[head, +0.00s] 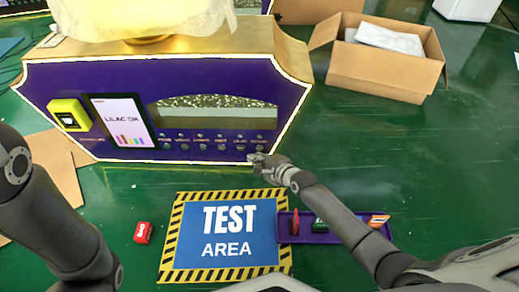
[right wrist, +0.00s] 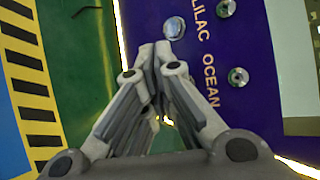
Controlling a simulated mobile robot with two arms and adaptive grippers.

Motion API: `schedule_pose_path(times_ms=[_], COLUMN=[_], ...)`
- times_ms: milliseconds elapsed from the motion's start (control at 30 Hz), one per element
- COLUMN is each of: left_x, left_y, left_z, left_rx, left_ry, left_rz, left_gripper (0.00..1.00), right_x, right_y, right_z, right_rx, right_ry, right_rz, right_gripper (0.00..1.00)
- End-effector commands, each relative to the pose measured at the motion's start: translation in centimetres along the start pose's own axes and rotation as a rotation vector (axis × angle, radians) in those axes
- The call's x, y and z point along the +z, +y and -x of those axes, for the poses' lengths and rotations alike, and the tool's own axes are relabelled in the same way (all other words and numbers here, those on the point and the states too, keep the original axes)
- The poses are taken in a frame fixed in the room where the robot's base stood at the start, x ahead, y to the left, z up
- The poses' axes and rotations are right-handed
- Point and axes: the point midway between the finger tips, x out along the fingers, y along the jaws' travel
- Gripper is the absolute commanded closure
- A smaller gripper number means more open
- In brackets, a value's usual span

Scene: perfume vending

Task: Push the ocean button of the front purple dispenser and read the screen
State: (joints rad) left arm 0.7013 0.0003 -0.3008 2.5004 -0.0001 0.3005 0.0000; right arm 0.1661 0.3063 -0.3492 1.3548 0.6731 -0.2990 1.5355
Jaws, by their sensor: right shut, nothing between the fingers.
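The front purple dispenser (head: 200,95) stands at the back left with white-edged sides. Its screen (head: 122,120) reads "LILAC OK" above small coloured bars. A row of labelled buttons runs along its lower front. In the right wrist view, the OCEAN label (right wrist: 212,80) is beside the LILAC label (right wrist: 203,14), with a round button below LILAC (right wrist: 175,28). My right gripper (head: 260,160) is shut and empty at the lower right of the panel, near the OCEAN end. My left gripper is out of view.
A blue "TEST AREA" mat (head: 228,248) lies in front of the dispenser. A small red block (head: 143,232) is left of it. A purple tray (head: 318,238) with small items lies under my right arm. An open cardboard box (head: 380,75) stands at the back right.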

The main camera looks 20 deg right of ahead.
Motion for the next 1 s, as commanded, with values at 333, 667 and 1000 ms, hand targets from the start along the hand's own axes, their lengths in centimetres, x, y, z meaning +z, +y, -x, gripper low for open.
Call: schedule_pose_path(times_ms=[333, 667, 1000], left_x=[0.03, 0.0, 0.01], left_y=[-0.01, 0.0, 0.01], left_z=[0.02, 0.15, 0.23], left_rx=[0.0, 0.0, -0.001], left_ry=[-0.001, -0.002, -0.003], left_rz=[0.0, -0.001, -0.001], left_gripper=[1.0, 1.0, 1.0], right_x=[0.02, -0.2, -0.41], right_y=[0.01, -0.19, -0.47], right_z=[0.0, -0.3, -0.59], right_rx=[0.0, 0.0, 0.0], right_ry=[0.0, 0.0, 0.0], right_rz=[0.0, 0.0, -0.001], right_gripper=[1.0, 1.0, 1.0])
